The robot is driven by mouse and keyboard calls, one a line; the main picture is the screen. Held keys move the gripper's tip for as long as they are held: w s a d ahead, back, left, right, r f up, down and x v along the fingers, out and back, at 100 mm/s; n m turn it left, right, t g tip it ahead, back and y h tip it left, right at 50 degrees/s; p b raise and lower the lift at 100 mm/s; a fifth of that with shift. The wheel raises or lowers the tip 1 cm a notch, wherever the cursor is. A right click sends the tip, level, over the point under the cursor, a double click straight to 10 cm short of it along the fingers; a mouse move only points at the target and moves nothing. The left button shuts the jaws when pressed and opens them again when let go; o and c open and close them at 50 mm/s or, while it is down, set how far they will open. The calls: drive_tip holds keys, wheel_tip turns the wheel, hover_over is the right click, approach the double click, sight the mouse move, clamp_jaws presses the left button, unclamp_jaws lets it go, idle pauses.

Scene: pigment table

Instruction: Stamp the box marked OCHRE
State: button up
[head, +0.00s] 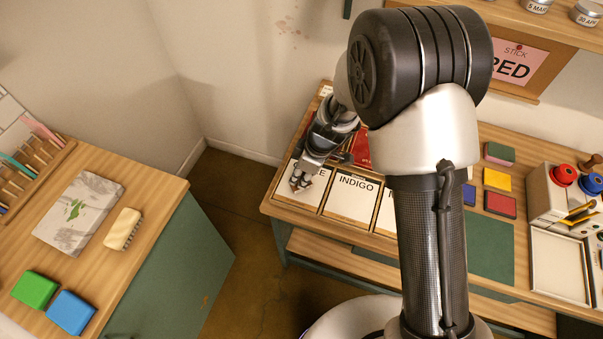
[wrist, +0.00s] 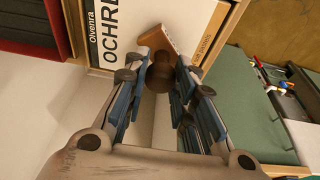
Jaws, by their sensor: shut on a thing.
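The box marked OCHRE (wrist: 135,15) shows at the top of the wrist view, with a white label, black letters and a light wooden frame around it. In the head view its label (head: 318,185) is partly hidden by my gripper (head: 302,178). My gripper, also in the wrist view (wrist: 160,80), is shut on a stamp with a dark round knob (wrist: 158,76) and an orange-brown wooden block (wrist: 159,40). The block overlaps the label's edge beside the letters in the wrist view. I cannot tell whether it touches the label.
The box marked INDIGO (head: 352,195) lies to the right of the OCHRE box, with another labelled box beyond it, partly behind my arm. Coloured pads (head: 497,180) and a stand with red and blue knobs (head: 563,175) are further right. A side table (head: 150,225) stands left across a floor gap.

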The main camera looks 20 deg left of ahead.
drive_tip(key=shift+f+b, duration=0.5)
drive_tip(key=shift+b, duration=0.05)
idle(0.4)
drive_tip(key=shift+b, duration=0.5)
idle(1.9)
drive_tip(key=shift+r+p, duration=1.65)
drive_tip(key=shift+r, duration=1.9)
